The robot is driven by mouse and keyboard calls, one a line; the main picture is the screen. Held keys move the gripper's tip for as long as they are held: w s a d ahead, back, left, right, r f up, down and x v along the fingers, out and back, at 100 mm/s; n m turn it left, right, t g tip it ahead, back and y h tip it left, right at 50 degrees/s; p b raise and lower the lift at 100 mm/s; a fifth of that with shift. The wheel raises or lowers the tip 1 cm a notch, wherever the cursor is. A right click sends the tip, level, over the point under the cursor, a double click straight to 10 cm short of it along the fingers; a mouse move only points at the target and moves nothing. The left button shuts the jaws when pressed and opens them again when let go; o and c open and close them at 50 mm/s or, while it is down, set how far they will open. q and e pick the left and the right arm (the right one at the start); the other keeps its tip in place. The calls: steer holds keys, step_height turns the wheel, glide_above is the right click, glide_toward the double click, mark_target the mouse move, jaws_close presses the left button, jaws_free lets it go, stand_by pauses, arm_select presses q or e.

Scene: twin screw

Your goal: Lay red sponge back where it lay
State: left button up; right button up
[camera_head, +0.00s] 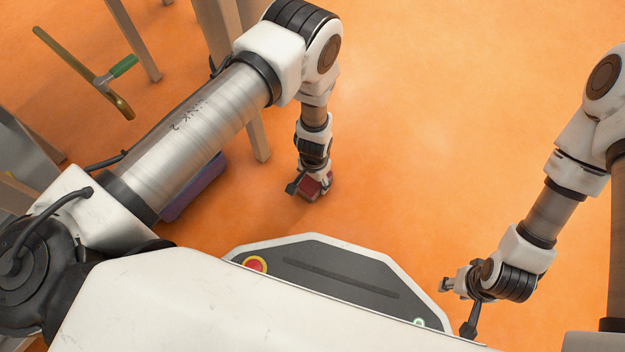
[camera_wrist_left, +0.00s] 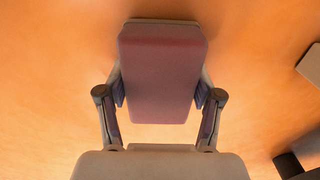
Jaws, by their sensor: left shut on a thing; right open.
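The red sponge (camera_head: 311,187) is in my left gripper (camera_head: 312,193), low over the orange floor in the head view. In the left wrist view the sponge (camera_wrist_left: 160,75) shows as a dull red block with a paler border, between the two fingers of my left gripper (camera_wrist_left: 160,95). The fingers press on its left and right sides. I cannot tell whether the sponge touches the floor. My right gripper (camera_head: 447,286) is open and empty, at the right of my base in the head view.
A purple box-like thing (camera_head: 195,188) lies on the floor, partly behind my left arm. Wooden legs (camera_head: 258,135) stand near that arm. A brass-coloured bar (camera_head: 70,60) and a green-handled thing (camera_head: 124,66) are at upper left. The orange floor (camera_head: 430,130) between my arms is clear.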

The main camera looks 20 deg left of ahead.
arm_select(q)
steer(key=shift+r, duration=0.15)
steer(key=shift+f, duration=0.3)
steer(key=o, duration=1.1)
steer(key=shift+r, duration=0.1)
step_height(320, 180, up, 12)
steer(key=p, duration=1.2)
steer(key=shift+r, duration=0.15)
